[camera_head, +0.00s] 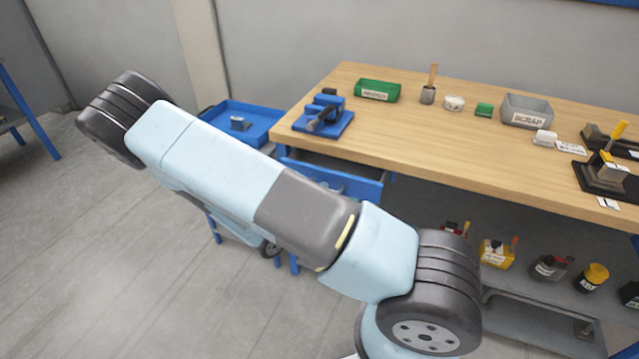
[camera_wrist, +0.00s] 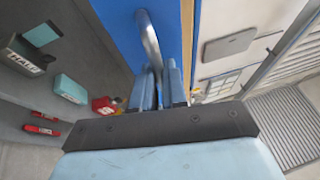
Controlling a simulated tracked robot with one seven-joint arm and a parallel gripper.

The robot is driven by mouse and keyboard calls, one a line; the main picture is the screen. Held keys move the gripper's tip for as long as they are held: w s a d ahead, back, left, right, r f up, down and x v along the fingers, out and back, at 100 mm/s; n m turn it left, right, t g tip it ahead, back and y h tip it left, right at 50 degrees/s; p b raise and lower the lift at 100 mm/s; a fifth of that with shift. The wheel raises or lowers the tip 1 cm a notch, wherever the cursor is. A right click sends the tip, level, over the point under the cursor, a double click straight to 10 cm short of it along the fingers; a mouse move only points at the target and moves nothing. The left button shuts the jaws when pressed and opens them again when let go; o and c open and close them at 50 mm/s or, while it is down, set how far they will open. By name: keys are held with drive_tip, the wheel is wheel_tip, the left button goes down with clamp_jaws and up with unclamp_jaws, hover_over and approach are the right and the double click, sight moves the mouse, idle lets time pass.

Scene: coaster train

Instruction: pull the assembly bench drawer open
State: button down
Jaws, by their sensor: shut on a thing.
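The assembly bench (camera_head: 430,140) has a wooden top and a blue drawer (camera_head: 345,182) under its left end. In the head view the drawer front stands out from the bench edge, with part of its inside showing. In the wrist view the blue drawer front (camera_wrist: 171,28) carries a curved metal handle (camera_wrist: 148,38). My gripper (camera_wrist: 159,80) is shut on this handle, with its fingers on either side of the bar. In the head view my arm hides the gripper, the handle and part of the drawer.
A blue vise-like fixture (camera_head: 325,115), a green bin (camera_head: 377,90) and a grey scrap bin (camera_head: 526,110) stand on the bench top. A blue tray (camera_head: 245,120) is left of the bench. The lower shelf holds several small items. The floor at left is clear.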

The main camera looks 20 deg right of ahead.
drive_tip(key=s+a, duration=0.7)
drive_tip(key=s, duration=0.2)
drive_tip(key=shift+a+f, duration=0.2)
drive_tip(key=c, duration=1.2)
unclamp_jaws()
drive_tip(key=shift+r, duration=0.1)
drive_tip(key=shift+o, duration=0.2)
drive_tip(key=v, duration=1.3)
drive_tip(key=shift+a, duration=0.45)
